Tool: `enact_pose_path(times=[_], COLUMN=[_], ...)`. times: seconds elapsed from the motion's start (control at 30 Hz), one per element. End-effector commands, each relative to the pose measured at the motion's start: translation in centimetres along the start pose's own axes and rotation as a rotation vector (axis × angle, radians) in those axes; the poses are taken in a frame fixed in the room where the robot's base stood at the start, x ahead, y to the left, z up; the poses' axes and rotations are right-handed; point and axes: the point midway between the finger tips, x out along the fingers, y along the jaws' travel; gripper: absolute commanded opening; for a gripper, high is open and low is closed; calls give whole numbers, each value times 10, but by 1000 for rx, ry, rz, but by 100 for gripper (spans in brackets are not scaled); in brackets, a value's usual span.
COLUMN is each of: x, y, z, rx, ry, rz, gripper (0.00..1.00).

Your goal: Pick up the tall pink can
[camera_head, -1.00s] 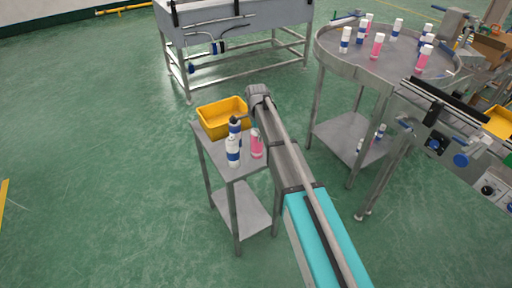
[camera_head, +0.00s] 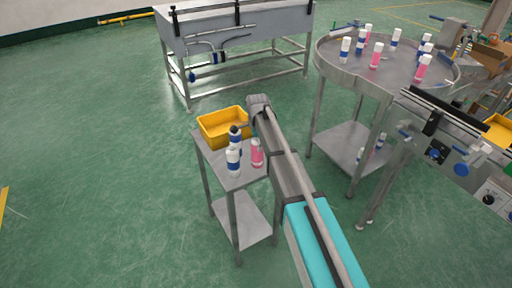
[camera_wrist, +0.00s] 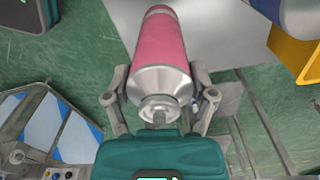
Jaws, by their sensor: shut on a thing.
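In the wrist view, a pink can (camera_wrist: 160,42) with a silver shoulder and narrow neck points its neck end toward the camera. My gripper (camera_wrist: 160,102) is shut on it, with one finger on each side of the shoulder. In the head view, a pink can (camera_head: 257,153) is at the right side of a small metal table (camera_head: 216,163), partly next to my arm. My fingers cannot be made out in that view. Whether the held can touches the tabletop cannot be told.
On the small table are a yellow bin (camera_head: 224,128) and blue-and-white cans (camera_head: 233,162) close to the pink can. A round metal table (camera_head: 335,62) with several pink and blue cans stands at the right. A steel bench (camera_head: 240,22) is behind. Green floor lies open at left.

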Motion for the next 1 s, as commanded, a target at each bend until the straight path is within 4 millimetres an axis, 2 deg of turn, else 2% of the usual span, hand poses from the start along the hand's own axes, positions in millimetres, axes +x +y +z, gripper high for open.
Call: enact_pose_path(times=[0.27, 0.5, 1.0], x=[-14, -36, -96], y=[0, 0, 53], z=[0, 0, 0], rx=[0, 0, 1], ry=[0, 0, 0], rz=[0, 0, 0], gripper=[12, 12, 12])
